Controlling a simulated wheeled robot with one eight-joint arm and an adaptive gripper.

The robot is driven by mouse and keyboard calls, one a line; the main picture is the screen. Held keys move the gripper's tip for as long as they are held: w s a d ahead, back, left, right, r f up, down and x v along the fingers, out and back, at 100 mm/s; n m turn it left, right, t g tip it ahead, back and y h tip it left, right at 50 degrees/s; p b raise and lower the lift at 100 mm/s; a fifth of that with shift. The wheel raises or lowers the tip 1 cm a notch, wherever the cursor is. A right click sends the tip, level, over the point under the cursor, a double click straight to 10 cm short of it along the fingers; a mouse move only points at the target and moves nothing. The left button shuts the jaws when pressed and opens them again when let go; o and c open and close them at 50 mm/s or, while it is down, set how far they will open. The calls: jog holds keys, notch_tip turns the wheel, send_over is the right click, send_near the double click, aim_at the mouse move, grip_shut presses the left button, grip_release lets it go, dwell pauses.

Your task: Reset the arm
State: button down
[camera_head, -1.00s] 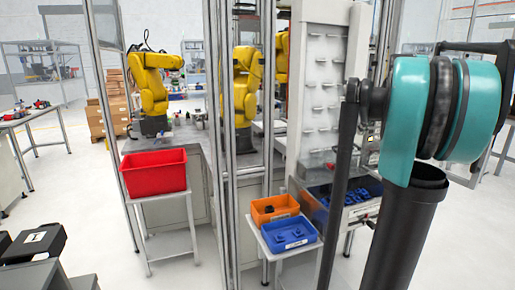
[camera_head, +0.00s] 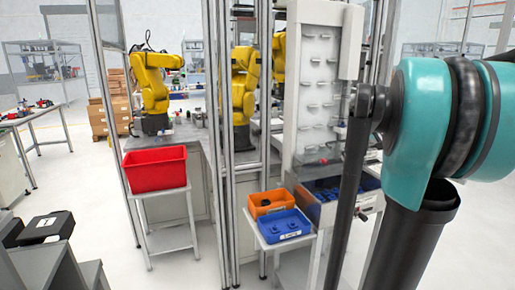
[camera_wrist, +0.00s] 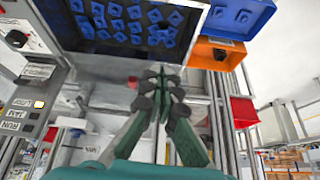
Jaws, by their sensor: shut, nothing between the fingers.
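My arm, teal and black, fills the right side of the head view, and its end is out of that frame. My gripper (camera_wrist: 160,78) shows in the middle of the wrist view. Its green and dark fingers are together, with nothing between them. Around it in that view, the tray of blue parts (camera_wrist: 140,48) lies at the top, apart from the fingertips.
A red bin (camera_head: 155,168) stands on a small table at left. An orange bin (camera_head: 272,202) and a blue bin (camera_head: 284,226) sit on a low stand. Metal posts and a white cabinet (camera_head: 318,85) stand close to my arm. Yellow robot arms (camera_head: 152,80) are behind.

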jog(key=s+a+f+m, duration=0.1)
jog(key=s+a+f, duration=0.3)
jog(key=s+f, duration=0.4)
jog(key=s+a+f+m+h, duration=0.1)
jog(key=s+a+f, duration=0.4)
jog(key=s+f, duration=0.4)
jog(key=s+a+f+m+g, duration=0.1)
jog(key=s+a+f, duration=0.3)
jog(key=s+f, duration=0.4)
notch_tip(320, 180, down, 4)
jog(key=shift+s+a+r+h, duration=0.15)
jog(key=shift+s+r+h, duration=0.1)
jog(key=shift+s+h, duration=0.15)
